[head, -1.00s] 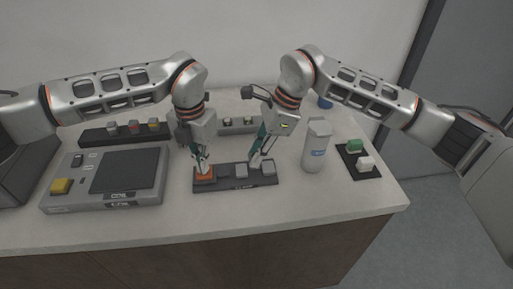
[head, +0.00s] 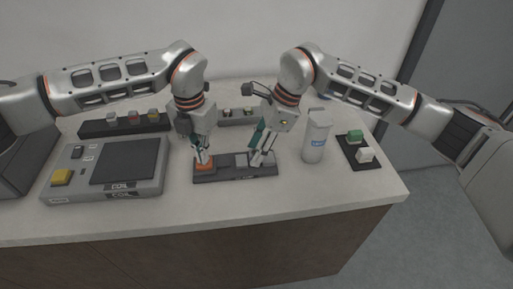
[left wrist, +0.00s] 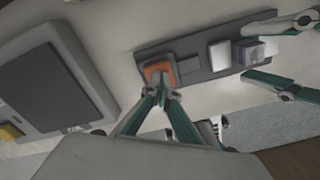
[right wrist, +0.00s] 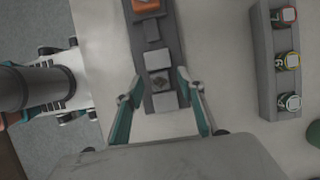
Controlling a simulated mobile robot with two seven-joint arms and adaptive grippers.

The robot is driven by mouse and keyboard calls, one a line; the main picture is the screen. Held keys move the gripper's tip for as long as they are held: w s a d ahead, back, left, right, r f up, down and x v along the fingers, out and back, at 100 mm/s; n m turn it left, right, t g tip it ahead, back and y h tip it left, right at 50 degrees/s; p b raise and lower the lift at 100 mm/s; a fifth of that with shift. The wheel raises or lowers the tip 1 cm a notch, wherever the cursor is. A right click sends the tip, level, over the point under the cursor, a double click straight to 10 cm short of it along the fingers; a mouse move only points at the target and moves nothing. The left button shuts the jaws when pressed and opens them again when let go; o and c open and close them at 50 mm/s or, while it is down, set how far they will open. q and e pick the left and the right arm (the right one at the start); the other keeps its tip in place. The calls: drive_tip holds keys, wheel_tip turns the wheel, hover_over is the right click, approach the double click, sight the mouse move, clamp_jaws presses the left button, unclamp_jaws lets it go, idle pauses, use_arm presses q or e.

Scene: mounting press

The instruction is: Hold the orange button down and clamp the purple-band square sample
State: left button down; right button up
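The orange button (head: 204,168) is at the left end of the dark clamp base (head: 215,178). My left gripper (left wrist: 161,93) is shut, its fingertips together at the button; how far it is pressed cannot be told. The purple-band square sample (left wrist: 255,51) stands at the far end of the base, in the left wrist view. In the right wrist view a dark patterned top, apparently this sample (right wrist: 162,80), sits between two pale blocks (right wrist: 157,58). My right gripper (right wrist: 160,84) is open, with one finger on each side of it, apparently apart from it.
A grey console (head: 150,183) with a yellow button stands left. Behind are a dark rack (head: 97,129) of samples and a grey rack (right wrist: 263,60) with coloured samples. A white bottle (head: 316,138) stands just right of my right gripper, then a black tray (head: 350,151) with two blocks.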

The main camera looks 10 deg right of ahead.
use_arm(q)
drive_tip(key=shift+f, duration=0.1)
use_arm(e)
drive_tip(key=v, duration=1.2)
